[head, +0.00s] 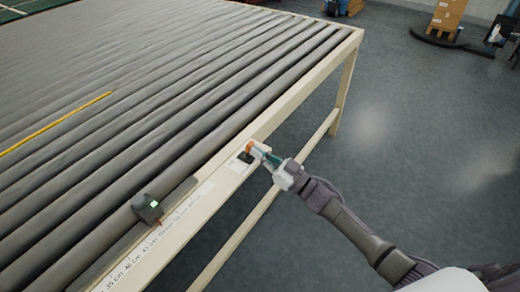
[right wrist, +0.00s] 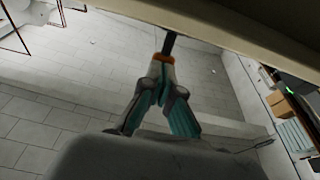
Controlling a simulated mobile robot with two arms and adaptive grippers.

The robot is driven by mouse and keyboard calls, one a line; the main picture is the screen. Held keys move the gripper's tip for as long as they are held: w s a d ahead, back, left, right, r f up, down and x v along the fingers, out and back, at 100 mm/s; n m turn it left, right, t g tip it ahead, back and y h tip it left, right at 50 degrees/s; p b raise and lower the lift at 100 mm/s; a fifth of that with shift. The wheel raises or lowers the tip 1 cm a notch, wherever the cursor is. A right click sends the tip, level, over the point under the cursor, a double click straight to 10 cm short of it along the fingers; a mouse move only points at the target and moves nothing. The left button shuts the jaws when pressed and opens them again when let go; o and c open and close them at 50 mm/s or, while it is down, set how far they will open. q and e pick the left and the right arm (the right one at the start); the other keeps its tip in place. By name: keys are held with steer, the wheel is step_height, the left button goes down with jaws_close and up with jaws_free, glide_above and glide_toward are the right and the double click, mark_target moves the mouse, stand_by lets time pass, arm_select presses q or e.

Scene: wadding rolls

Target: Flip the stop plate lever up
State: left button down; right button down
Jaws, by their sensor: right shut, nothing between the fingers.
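A small black lever (head: 245,157) sits on a pale plate (head: 237,165) on the cream side rail of the roller table. My right gripper (head: 254,148) is at the lever, its orange fingertips just beside and over it. In the right wrist view the fingers of the gripper (right wrist: 165,58) are shut together. A dark rod (right wrist: 169,42), which looks like the lever, stands at the fingertips against the rail's underside. Whether they touch cannot be told. My left gripper is not in view.
The roller table (head: 150,80) fills the left, with a ruler scale (head: 140,262) along its rail. A yellow strip (head: 55,124) crosses the rollers.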

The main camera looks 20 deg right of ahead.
mark_target(250, 142)
steer(key=r+p, duration=0.1)
steer(key=p, duration=0.1)
steer(key=r+g+h+p, duration=0.1)
steer(key=p, duration=0.1)
steer(key=shift+w+a+g, duration=0.2)
steer(key=shift+w+g, duration=0.1)
steer(key=shift+w+a+f+p, duration=0.15)
steer(key=shift+w+a+p, duration=0.1)
steer(key=shift+p, duration=0.2)
steer(key=shift+w+a, duration=0.45)
steer(key=shift+w, duration=0.15)
steer(key=shift+r, duration=0.45)
